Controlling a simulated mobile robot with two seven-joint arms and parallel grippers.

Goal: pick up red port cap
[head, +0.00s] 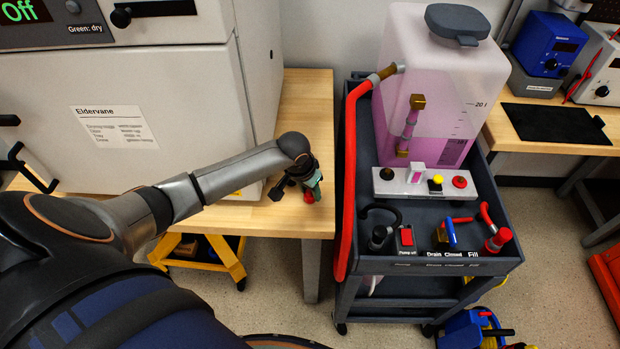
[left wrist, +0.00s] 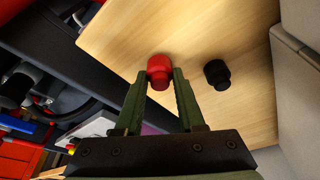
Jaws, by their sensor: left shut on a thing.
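The red port cap (left wrist: 160,70) is between the two green fingers of my left gripper (left wrist: 161,80) in the left wrist view, with a finger against each side. In the head view the cap (head: 308,197) shows as a small red patch under my left gripper (head: 312,189), over the front right corner of the wooden bench. I cannot tell whether the cap still touches the bench. A black cap (left wrist: 217,74) stands on the bench to the right of the red one in the left wrist view, apart from the fingers. My right gripper is not in view.
The wooden bench (head: 305,110) carries a large grey cabinet (head: 180,120) on its left. A dark cart (head: 450,265) stands right of the bench, with a pink-liquid tank (head: 425,90), a red hose (head: 348,180) and valve handles. A yellow trolley (head: 215,262) is below the bench.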

